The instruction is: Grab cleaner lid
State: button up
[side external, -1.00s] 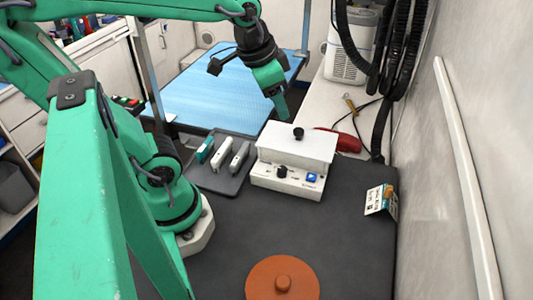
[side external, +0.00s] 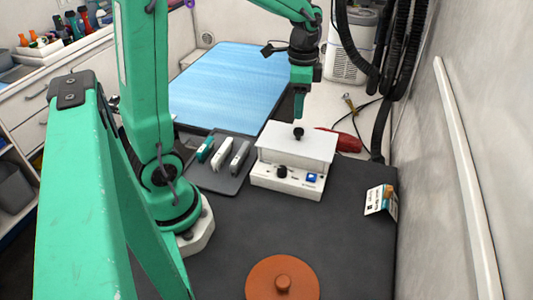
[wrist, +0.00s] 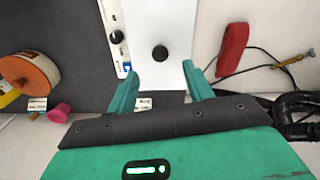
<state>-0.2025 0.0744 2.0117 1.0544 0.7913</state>
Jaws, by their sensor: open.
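The cleaner (side external: 287,180) is a white box with a dark dial and a blue button on its front, standing on the dark mat. Its white lid (side external: 297,147) is on top and has a black knob (side external: 299,131). In the wrist view, the lid (wrist: 162,20) and the knob (wrist: 160,53) show ahead, between the lines of my two fingers. My gripper (side external: 299,105) is above the lid near its far side, apart from the knob. The wrist view shows my gripper (wrist: 160,73) open and empty.
A dark tray (side external: 215,183) with several clipper-like pieces lies left of the cleaner. A red object (side external: 347,142) and cables lie behind it at right. A small card (side external: 378,200) stands at right. An orange disc with a knob (side external: 258,276) is at the front. A wall bounds the right side.

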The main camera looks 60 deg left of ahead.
aim_at(298, 130)
jog(key=shift+f, duration=0.1)
jog(key=shift+f, duration=1.25)
jog(key=shift+f, duration=0.1)
jog(key=shift+w+f, duration=0.1)
jog(key=shift+f, duration=2.4)
jog(key=c, duration=1.1)
jog(key=shift+r, duration=0.1)
